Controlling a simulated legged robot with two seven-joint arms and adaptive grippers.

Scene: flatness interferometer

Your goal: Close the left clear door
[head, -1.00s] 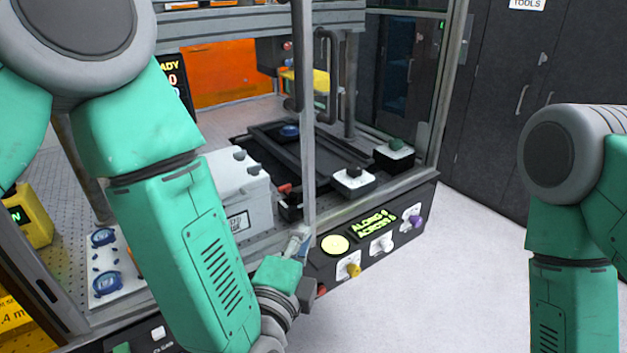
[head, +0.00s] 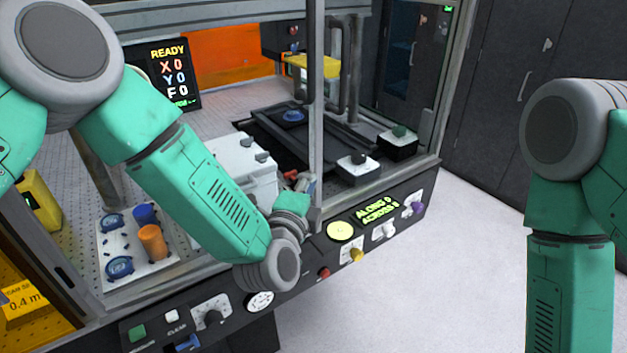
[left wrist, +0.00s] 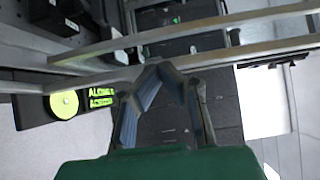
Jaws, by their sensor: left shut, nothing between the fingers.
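The left clear door shows in the head view as a see-through pane with a grey upright edge bar (head: 316,130) and a dark vertical handle (head: 311,50). Its pane is hard to make out. My left gripper (head: 304,184) is shut and empty, close beside the lower part of that bar. I cannot tell whether it touches the bar. In the left wrist view my shut fingers (left wrist: 165,72) meet in front of a long metal bar (left wrist: 225,27). My right gripper is out of view; only the right arm shows.
The front panel (head: 385,235) with knobs and a yellow disc (head: 340,231) runs below the door. Inside stand a white box (head: 243,165), a dark stage (head: 330,145) and a white tray (head: 112,245) with blue and orange pieces. Open floor (head: 440,290) lies right.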

